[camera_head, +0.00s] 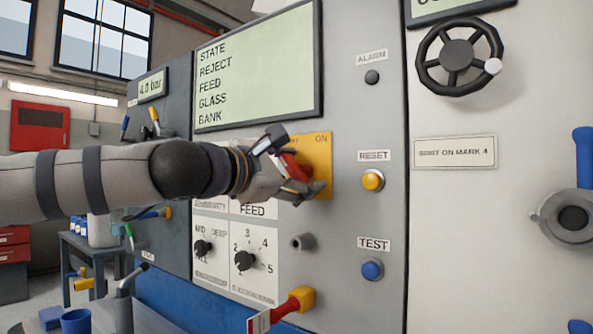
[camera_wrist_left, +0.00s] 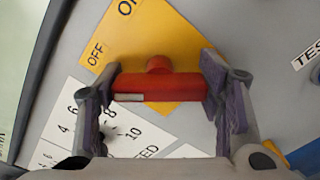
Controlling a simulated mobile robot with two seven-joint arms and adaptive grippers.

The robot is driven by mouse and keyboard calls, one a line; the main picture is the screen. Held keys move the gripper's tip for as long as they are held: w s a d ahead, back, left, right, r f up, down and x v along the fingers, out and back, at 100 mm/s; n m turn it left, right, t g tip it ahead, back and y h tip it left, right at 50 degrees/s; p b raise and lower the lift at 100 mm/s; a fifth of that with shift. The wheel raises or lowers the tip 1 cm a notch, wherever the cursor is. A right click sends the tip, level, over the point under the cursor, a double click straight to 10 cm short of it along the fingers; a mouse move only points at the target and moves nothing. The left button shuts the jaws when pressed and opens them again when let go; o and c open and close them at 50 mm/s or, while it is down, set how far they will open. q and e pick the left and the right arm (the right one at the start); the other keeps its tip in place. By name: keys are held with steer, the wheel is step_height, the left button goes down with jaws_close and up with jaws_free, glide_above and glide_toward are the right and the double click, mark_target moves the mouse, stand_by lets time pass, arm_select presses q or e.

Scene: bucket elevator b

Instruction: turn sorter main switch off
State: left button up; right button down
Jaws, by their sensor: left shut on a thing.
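The sorter main switch is a red bar handle (camera_head: 297,165) on a yellow plate (camera_head: 321,160) on the grey panel, under the large display. ON shows at the plate's upper right in the head view. The wrist view shows OFF at the left of the plate (camera_wrist_left: 170,42). My left gripper (camera_head: 300,184) is shut on the red handle. In the wrist view the handle (camera_wrist_left: 165,88) lies crosswise between its two fingers (camera_wrist_left: 160,95), with a pale mark at its left end. My fingers and wrist hide part of the switch in the head view. My right gripper is not in view.
Right of the switch are the yellow reset button (camera_head: 373,180) and blue test button (camera_head: 372,270). A black handwheel (camera_head: 457,56) sits at the upper right.

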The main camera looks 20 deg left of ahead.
arm_select(q)
steer(key=shift+s+r+n, duration=0.1)
steer(key=shift+r+n, duration=0.1)
steer(key=shift+n, duration=0.2)
steer(key=shift+f, duration=0.2)
steer(key=o, duration=1.2)
steer(key=shift+c, duration=0.2)
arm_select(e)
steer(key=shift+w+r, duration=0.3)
arm_select(q)
steer(key=v, duration=1.2)
